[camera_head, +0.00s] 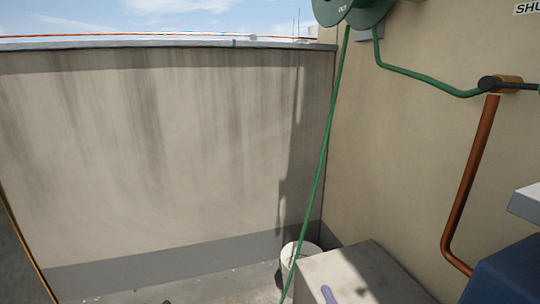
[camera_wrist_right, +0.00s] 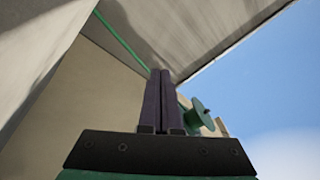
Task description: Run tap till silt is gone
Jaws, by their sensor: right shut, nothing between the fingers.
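A brass tap fitting (camera_head: 508,82) with a black end is on the right wall, above a copper pipe (camera_head: 470,190). A green hose (camera_head: 425,80) runs to it from a green reel (camera_head: 350,10) at the top. Another length of hose hangs down past a white bucket (camera_head: 288,256) on the floor. No water or silt shows. My left gripper is out of view.
A grey box top (camera_head: 375,275) stands right of the bucket. A dark blue object (camera_head: 505,275) and a light grey corner (camera_head: 526,203) fill the lower right. A stained parapet wall (camera_head: 170,150) closes the left. Some floor is clear at the bottom.

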